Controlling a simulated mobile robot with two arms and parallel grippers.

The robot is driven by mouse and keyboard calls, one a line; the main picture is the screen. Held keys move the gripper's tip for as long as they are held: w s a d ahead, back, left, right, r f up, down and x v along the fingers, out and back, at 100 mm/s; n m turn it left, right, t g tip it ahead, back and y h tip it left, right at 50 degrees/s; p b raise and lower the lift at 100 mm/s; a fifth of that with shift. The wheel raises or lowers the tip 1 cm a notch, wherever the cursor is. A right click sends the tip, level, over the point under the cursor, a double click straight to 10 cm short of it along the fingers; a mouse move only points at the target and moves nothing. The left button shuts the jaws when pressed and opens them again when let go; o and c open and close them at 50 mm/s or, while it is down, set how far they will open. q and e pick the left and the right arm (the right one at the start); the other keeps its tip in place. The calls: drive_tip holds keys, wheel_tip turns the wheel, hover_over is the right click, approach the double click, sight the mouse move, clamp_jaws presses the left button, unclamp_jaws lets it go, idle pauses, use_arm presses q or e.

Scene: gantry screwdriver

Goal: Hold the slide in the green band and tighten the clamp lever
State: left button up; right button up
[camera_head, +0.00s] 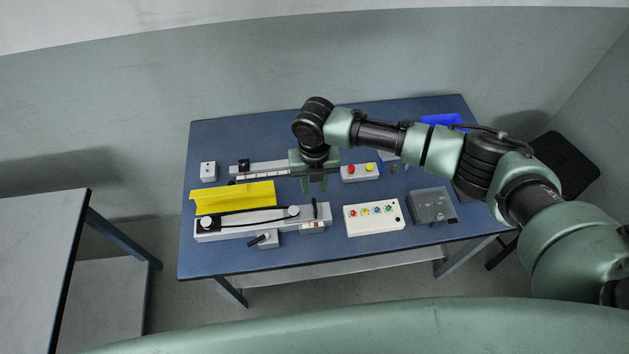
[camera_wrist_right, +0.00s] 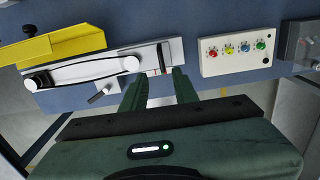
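The belt unit (camera_head: 250,229) is a long pale body at the table's front left. A black belt runs around its two white-capped pulleys. The right pulley (camera_head: 294,211) sits near a grey end block with a small coloured scale (camera_head: 313,226); I cannot make out a pointer or green band. A black upright handle (camera_head: 315,209) stands there. My right gripper (camera_head: 314,184) is open and empty, fingers down, behind the handle. In the wrist view its fingers (camera_wrist_right: 158,88) are apart near the unit's right end.
A yellow cover (camera_head: 235,196) lies behind the unit. A white panel with coloured knobs (camera_head: 374,217) and a dark grey box (camera_head: 433,206) are to the right. A red-and-yellow button box (camera_head: 360,172) and a grey rail device (camera_head: 258,169) stand behind. The blue table (camera_head: 210,264) is bare along its front.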

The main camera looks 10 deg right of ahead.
sight(315, 203)
drive_tip(key=shift+d+f+b, duration=0.15)
drive_tip(key=shift+f+b, duration=0.4)
wheel_tip(315, 203, down, 8)
drive_tip(key=b, duration=0.6)
drive_tip(key=shift+r, duration=0.1)
clamp_jaws()
idle(1.1)
